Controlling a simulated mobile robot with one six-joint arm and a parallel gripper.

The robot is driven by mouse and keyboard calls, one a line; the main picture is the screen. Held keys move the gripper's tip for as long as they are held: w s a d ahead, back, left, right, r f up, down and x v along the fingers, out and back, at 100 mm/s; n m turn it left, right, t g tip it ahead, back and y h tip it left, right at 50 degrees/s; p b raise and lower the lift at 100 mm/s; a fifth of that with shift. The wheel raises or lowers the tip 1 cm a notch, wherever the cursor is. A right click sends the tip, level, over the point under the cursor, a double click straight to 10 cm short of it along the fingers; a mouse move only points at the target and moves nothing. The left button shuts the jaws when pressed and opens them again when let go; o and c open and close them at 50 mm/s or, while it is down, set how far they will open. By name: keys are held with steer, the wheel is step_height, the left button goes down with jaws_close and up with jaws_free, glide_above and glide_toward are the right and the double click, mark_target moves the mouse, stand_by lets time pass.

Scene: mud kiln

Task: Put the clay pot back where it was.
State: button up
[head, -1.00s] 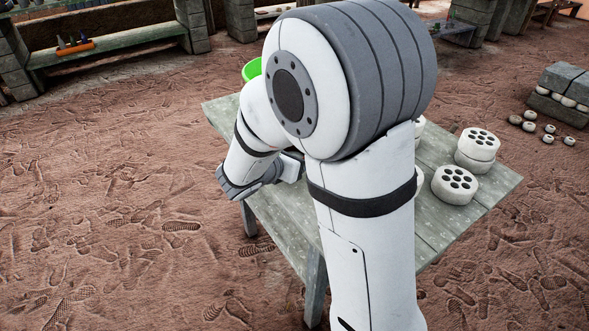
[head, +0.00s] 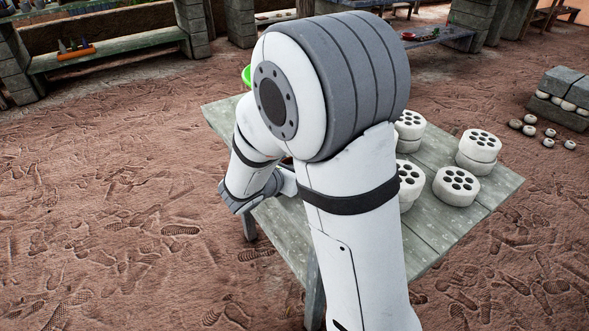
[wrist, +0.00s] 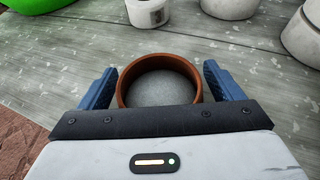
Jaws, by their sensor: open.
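The clay pot (wrist: 121,92) is a round brown-orange vessel with a grey inside, standing on the grey wooden table (wrist: 240,60) in the wrist view. My gripper (wrist: 158,82) is open, with one blue finger on each side of the pot. Small gaps show between the fingers and the rim. The front of the pot is hidden by my gripper body. In the head view my arm hides most of the pot and the gripper's fingers.
A green bowl (wrist: 30,3) and a small white cup (wrist: 150,12) stand beyond the pot. White perforated blocks (head: 455,186) stand on the table's right part. The table edge is close on the left.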

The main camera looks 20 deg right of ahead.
steer(key=shift+s+a+r+p, duration=0.15)
steer(key=shift+a+r+p, duration=0.15)
steer(key=shift+r, duration=0.1)
steer(key=p+v, duration=0.2)
steer(key=v, duration=0.9)
steer(key=shift+p, duration=0.4)
steer(key=shift+s+a, duration=0.1)
steer(key=shift+a, duration=0.05)
steer(key=shift+s, duration=0.1)
